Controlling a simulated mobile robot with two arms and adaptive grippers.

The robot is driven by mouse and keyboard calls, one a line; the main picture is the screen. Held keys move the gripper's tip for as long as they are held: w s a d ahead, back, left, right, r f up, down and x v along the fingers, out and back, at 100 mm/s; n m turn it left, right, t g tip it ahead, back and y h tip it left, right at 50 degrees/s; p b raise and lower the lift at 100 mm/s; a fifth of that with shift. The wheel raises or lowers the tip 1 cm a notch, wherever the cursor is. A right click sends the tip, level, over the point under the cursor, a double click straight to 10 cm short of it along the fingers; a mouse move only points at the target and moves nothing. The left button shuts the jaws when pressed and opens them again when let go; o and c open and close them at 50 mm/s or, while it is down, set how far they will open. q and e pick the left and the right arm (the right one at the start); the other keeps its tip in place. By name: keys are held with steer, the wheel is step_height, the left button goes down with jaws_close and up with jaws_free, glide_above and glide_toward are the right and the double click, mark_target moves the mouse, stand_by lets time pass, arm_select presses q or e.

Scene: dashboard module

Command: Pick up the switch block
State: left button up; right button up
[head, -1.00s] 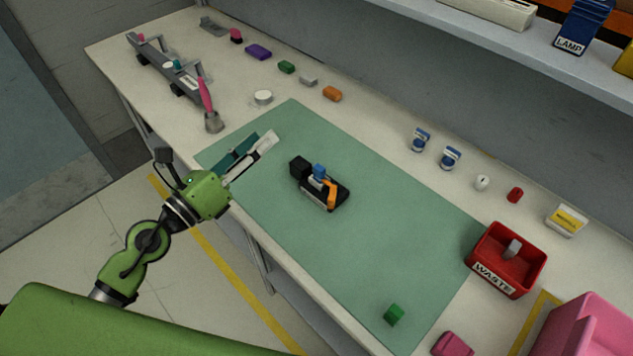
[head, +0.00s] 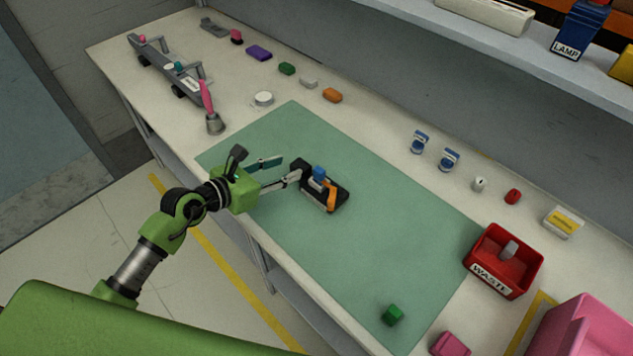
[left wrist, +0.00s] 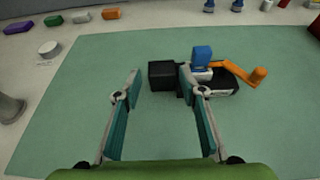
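The black block (head: 299,167), which appears to be the switch block, is at the left end of a small black module (head: 338,203) on the green mat (head: 395,250). The module carries a blue cube (head: 319,173) and an orange lever (head: 330,195). My left gripper (head: 284,168) is open, its fingertips close to the black block. In the left wrist view the black block (left wrist: 162,75) shows between the fingertips (left wrist: 160,82), with the right fingertip close against the module side. I cannot tell whether a finger touches. My right gripper is not in view.
A red waste bin (head: 503,260) and a pink bin (head: 590,330) stand at the right. Several small parts line the back of the table. A brush (head: 213,115) stands left of the mat.

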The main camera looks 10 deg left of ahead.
mark_target(298, 167)
arm_select(q)
steer(key=shift+f+p+x, duration=0.2)
steer(key=shift+x, duration=1.15)
steer(key=shift+f+p+x, duration=0.2)
steer(key=shift+x, duration=1.15)
steer(key=shift+s+a, duration=0.1)
steer(key=shift+s, duration=0.15)
steer(key=c, duration=0.9)
